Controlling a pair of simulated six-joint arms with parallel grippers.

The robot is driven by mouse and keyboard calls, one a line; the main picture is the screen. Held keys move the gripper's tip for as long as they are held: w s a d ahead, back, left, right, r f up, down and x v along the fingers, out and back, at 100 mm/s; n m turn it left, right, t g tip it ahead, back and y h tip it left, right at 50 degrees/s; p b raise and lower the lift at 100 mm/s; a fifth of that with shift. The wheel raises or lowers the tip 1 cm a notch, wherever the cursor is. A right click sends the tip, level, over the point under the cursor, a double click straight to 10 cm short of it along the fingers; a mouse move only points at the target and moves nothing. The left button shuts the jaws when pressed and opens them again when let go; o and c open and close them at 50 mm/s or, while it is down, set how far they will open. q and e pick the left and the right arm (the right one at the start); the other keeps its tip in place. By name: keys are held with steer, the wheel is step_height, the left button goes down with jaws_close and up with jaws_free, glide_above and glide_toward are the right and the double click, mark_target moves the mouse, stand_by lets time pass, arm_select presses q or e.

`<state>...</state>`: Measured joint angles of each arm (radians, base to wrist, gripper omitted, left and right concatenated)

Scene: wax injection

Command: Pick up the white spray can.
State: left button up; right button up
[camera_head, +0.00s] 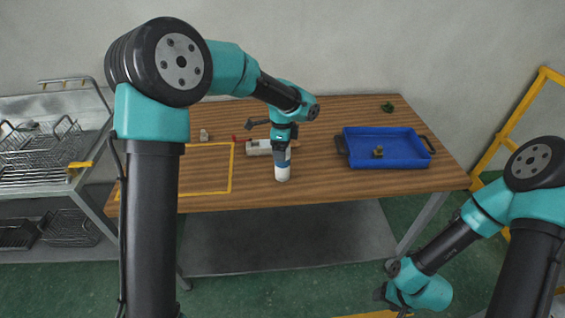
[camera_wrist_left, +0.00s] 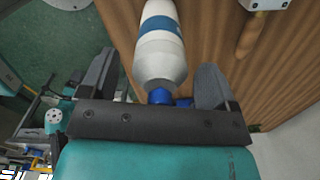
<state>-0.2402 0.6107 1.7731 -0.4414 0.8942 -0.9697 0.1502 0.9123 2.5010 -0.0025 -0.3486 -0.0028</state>
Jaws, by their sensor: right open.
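The white spray can (camera_head: 283,172) with a blue band stands upright near the front edge of the wooden table. My left gripper (camera_head: 282,147) is directly above it and hides its top in the head view. In the left wrist view, the can (camera_wrist_left: 160,52) lies between the two fingers of the left gripper (camera_wrist_left: 158,85), with its blue nozzle end toward the palm. The fingers are spread, with a gap on each side of the can. My right gripper (camera_head: 385,293) is open, low at the right, off the table.
A yellow outline (camera_head: 231,170) marks the left side. A pale device (camera_head: 258,147) lies just behind the can. A metal rack (camera_head: 40,150) stands at far left.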

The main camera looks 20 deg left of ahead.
arm_select(q)
steer(key=c, duration=1.3)
steer(key=shift+r, duration=1.65)
steer(key=shift+s+d+r, duration=0.1)
steer(key=shift+s+r, duration=0.1)
steer(key=shift+s, duration=0.1)
steer(key=s+d, duration=0.1)
steer(key=s, duration=0.4)
steer(key=s+d+r, duration=0.1)
steer(key=s+d, duration=0.1)
steer(key=s, duration=0.3)
steer(key=s+d, duration=0.1)
steer(key=s, duration=0.3)
steer(key=shift+s+d+r, duration=0.15)
steer(key=shift+s+r, duration=0.05)
steer(key=shift+s, duration=0.2)
